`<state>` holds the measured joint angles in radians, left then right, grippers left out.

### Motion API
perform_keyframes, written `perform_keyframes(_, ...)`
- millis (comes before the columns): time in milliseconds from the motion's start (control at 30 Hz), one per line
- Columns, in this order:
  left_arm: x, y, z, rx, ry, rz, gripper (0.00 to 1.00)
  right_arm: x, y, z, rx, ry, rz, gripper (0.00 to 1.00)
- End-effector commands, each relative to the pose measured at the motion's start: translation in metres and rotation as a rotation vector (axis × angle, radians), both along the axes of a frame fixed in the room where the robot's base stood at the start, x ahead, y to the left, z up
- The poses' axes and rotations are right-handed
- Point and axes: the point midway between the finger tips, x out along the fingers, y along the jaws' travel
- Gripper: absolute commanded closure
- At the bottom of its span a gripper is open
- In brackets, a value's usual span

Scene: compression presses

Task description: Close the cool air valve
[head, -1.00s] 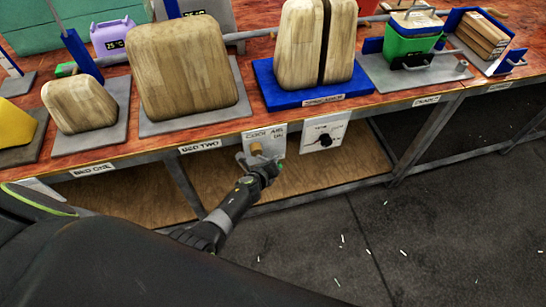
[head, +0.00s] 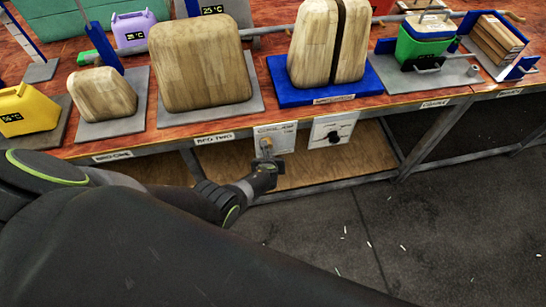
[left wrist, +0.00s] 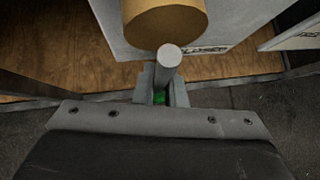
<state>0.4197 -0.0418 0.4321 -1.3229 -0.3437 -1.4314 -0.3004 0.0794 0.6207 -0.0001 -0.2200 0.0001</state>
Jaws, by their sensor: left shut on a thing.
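The cool air valve is a brass knob (head: 265,144) with a grey handle on a white labelled panel (head: 285,138) under the bench's front edge. In the left wrist view the brass body (left wrist: 165,18) is at the top, with the round end of the grey handle (left wrist: 169,55) just below it. My left gripper (head: 266,163) is directly below the knob in the head view. Its fingers (left wrist: 163,88) are shut on the handle, which hides part of them. My right gripper is not in view.
A second white panel with a black dial (head: 333,136) is just right of the valve. The bench edge (head: 230,127) runs above, carrying wooden press blocks (head: 200,62) and a yellow canister (head: 28,108). A lower wooden shelf (head: 310,170) lies behind. The floor in front is open.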

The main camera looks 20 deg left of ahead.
Motion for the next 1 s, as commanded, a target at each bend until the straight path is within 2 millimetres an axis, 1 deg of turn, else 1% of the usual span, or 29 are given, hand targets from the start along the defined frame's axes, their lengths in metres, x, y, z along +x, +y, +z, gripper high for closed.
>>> perform_keyframes(267,-0.0036,0.0040,-0.0007,0.059,0.041,-0.001,1.00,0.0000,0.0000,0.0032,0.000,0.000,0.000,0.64)
perform_keyframes(700,-0.0046,0.0056,-0.0014,0.068,0.047,0.001,1.00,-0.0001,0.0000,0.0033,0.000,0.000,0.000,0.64)
perform_keyframes(733,-0.0047,0.0057,-0.0015,0.068,0.047,0.001,0.88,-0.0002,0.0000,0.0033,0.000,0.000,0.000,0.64)
perform_keyframes(900,-0.0042,0.0054,-0.0011,0.067,0.047,0.001,0.67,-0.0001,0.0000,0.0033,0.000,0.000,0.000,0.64)
perform_keyframes(1000,-0.0038,0.0052,-0.0008,0.066,0.045,0.001,0.67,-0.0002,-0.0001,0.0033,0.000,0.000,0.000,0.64)
